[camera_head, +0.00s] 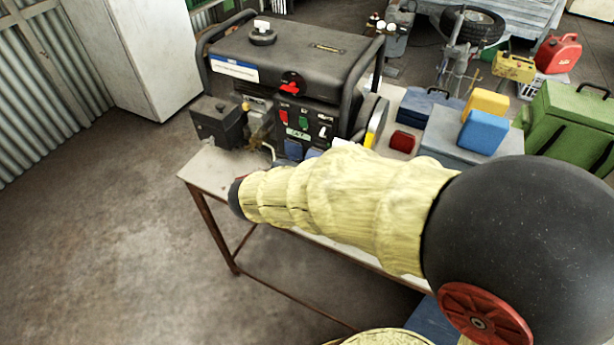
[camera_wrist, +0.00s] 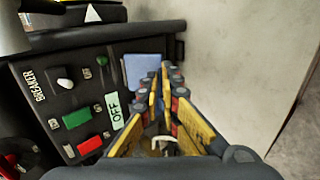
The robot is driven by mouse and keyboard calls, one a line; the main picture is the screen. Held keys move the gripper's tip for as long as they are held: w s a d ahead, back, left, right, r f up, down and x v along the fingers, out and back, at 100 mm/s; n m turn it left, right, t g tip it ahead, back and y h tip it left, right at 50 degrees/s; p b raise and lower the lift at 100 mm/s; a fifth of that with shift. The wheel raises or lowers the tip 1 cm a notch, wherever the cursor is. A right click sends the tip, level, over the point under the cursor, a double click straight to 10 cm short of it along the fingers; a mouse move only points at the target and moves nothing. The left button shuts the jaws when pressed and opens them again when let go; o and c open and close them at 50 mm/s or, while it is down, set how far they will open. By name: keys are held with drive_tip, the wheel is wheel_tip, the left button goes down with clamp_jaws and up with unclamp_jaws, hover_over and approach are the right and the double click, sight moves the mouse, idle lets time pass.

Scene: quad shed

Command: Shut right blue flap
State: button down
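The right blue flap (camera_head: 313,153) is a small pale blue patch low on the generator's control panel, partly hidden by my arm in the head view. In the wrist view the right flap (camera_wrist: 143,70) is a blue square at the panel's edge; how far it stands open is unclear. A darker left blue flap (camera_head: 293,149) sits beside it in the head view. My gripper (camera_wrist: 168,78) shows yellow fingers with tips drawn together, just beside the right flap, with no object seen between the tips. Contact with the flap cannot be told. The fingers are not distinguishable in the head view.
The black generator (camera_head: 300,62) stands on a table (camera_head: 212,172) with rusty legs. Right of it are a small red case (camera_head: 402,141), a grey box (camera_head: 445,138) bearing yellow and blue containers, and a green chest (camera_head: 570,120). The floor at left is clear.

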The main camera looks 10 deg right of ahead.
drive_tip(key=f+t, duration=0.1)
drive_tip(key=t+h, duration=0.1)
drive_tip(key=f+t+h, duration=0.1)
drive_tip(key=shift+w+d+f+b, duration=0.2)
drive_tip(key=shift+w+f+b, duration=0.1)
drive_tip(key=shift+b, duration=0.1)
drive_tip(key=t, duration=0.1)
drive_tip(key=w+f+t+h, duration=0.1)
drive_tip(key=shift+d+f+t+h, duration=0.25)
drive_tip(key=shift+d+t+h, duration=0.05)
drive_tip(key=shift+w+d+f+t+h, duration=0.35)
drive_tip(key=shift+t+h, duration=0.25)
drive_tip(key=shift+t, duration=0.2)
drive_tip(key=c, duration=2.1)
unclamp_jaws()
drive_tip(key=shift+r, duration=0.1)
drive_tip(key=shift+o, duration=0.3)
drive_tip(key=shift+a, duration=0.1)
drive_tip(key=v, duration=1.2)
